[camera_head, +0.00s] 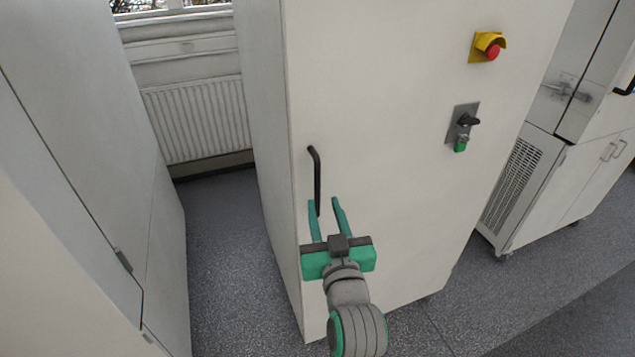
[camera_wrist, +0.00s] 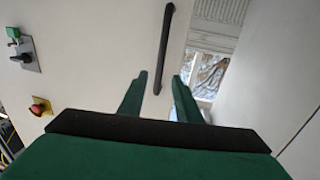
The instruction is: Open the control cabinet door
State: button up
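The control cabinet door (camera_head: 390,130) is a tall off-white panel that looks closed. Its black vertical bar handle (camera_head: 315,175) is near the door's left edge; it also shows in the wrist view (camera_wrist: 165,45). My gripper (camera_head: 325,203) has green fingers spread apart, at the handle's lower end.
The door carries a red emergency stop on a yellow plate (camera_head: 488,48) and a black rotary switch (camera_head: 467,120) at right. Another pale cabinet (camera_head: 85,150) stands at left, with a floor gap (camera_head: 220,225) between. A radiator (camera_head: 198,118) is behind. A vented unit (camera_head: 515,180) stands at right.

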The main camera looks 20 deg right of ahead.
aim_at(318, 184)
jog(key=w, duration=0.3)
jog(key=w+d, duration=0.1)
jog(key=w, duration=0.5)
jog(key=shift+w+d, duration=0.25)
jog(key=shift+w, duration=0.05)
jog(key=shift+c, duration=0.3)
grip_shut()
